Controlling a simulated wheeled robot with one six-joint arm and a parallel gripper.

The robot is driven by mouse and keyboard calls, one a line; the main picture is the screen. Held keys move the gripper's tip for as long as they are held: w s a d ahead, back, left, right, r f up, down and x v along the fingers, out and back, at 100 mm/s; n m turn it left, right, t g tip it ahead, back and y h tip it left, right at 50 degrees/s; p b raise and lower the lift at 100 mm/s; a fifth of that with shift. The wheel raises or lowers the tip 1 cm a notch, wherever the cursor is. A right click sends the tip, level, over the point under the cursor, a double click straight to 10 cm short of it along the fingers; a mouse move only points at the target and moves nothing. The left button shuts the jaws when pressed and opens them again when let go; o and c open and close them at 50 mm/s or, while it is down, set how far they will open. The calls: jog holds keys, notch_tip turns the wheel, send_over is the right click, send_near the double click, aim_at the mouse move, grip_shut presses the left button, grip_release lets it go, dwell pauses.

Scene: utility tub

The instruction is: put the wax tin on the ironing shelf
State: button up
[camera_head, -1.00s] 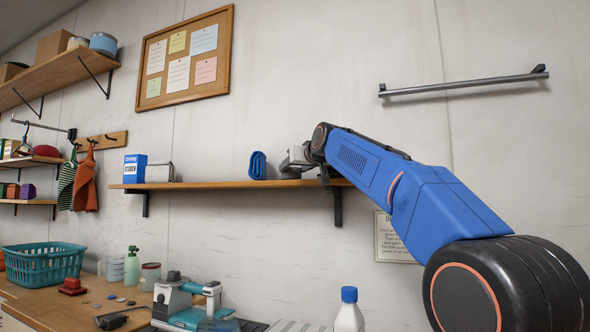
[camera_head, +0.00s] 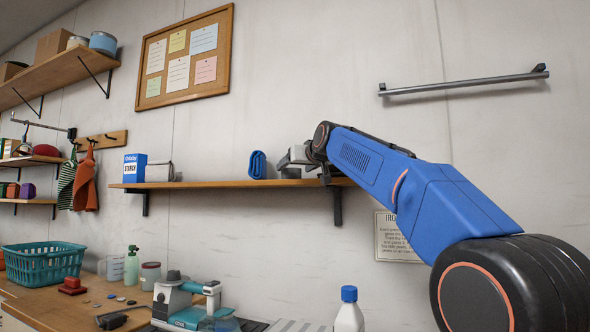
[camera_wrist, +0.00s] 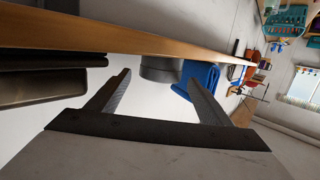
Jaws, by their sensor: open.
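The ironing shelf (camera_head: 225,184) is a wooden plank on the wall; its edge runs across the top of the wrist view (camera_wrist: 110,35). A grey round tin (camera_wrist: 160,69), which looks like the wax tin, rests against the plank in the wrist view, beside a folded blue cloth. My gripper (camera_wrist: 158,78) is open, its two fingers spread on either side of the tin in that view. I cannot tell whether the tin lies between the fingertips or beyond them.
The blue cloth (camera_head: 257,164) lies left of my gripper, close to it. A starch box (camera_head: 134,167) and a grey box (camera_head: 160,171) stand at the shelf's left end. Bare shelf lies between them and the cloth. A dark flat thing (camera_wrist: 45,86) is near the plank.

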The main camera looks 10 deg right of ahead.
jog(key=v, duration=1.1)
dwell(0.3)
